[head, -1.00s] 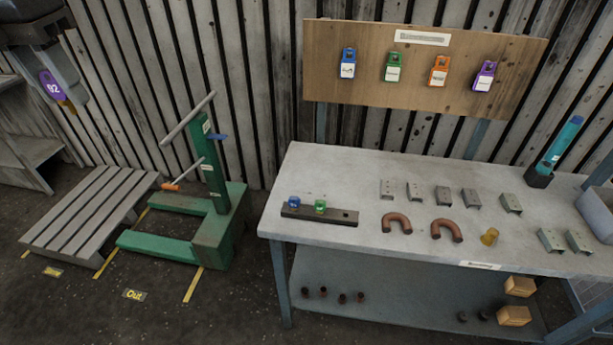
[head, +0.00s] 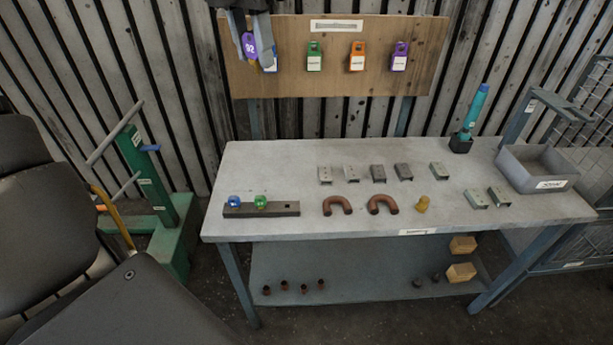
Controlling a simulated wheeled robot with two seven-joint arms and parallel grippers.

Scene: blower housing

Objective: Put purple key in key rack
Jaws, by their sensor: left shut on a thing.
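My left gripper (head: 254,56) is at the top of the head view, in front of the upper left of the wooden wall board. It is shut on the purple key (head: 249,43), whose tag reads 02. The gripper partly hides a blue tag behind it. A dark bar, which looks like the key rack (head: 285,209), lies on the table's left part. A blue key (head: 234,202) and a green key (head: 260,202) stand in it. The bar's right part is bare, with a hole showing. My right gripper is out of view.
The wooden board (head: 433,45) carries green, orange and purple tags. The grey table (head: 255,165) also holds two brown U-pipes (head: 337,205), several metal brackets (head: 379,173), a yellow piece (head: 422,204), a teal tool (head: 473,108) and a grey bin (head: 538,168). A green stand (head: 150,185) is left.

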